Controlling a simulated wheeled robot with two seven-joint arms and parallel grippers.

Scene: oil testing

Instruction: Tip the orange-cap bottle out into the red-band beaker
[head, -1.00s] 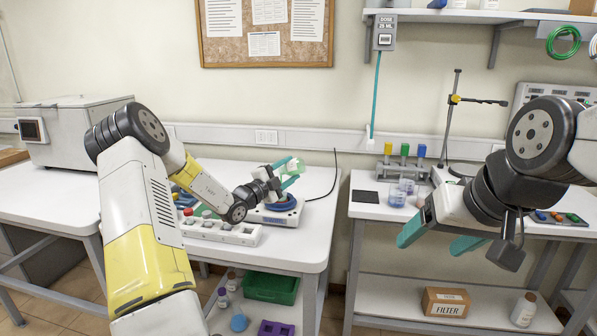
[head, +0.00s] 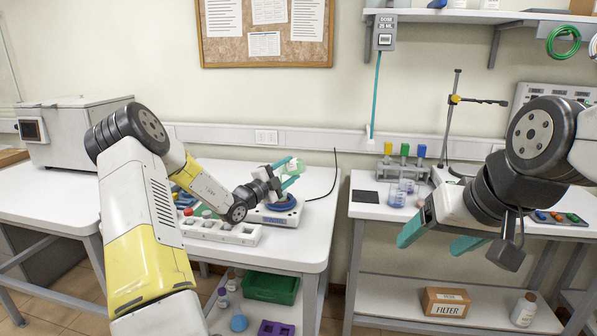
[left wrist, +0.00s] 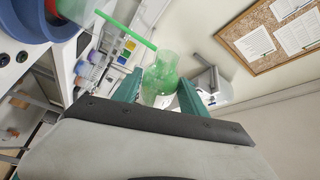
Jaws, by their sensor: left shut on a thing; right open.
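My left gripper (head: 287,173) is shut on a clear green vessel (head: 294,164), above the scale-like device with a blue round top on the left table. The left wrist view shows this vessel between the teal fingers, with no orange cap visible on it. My right gripper (head: 438,240) is open and empty, in front of the right table.
A white rack (head: 222,232) with capped bottles stands before the blue-topped device (head: 268,216). The right table holds small clear beakers (head: 397,197), a rack with yellow, green and blue tops (head: 405,150) and a clamp stand (head: 455,110). A gap separates the tables.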

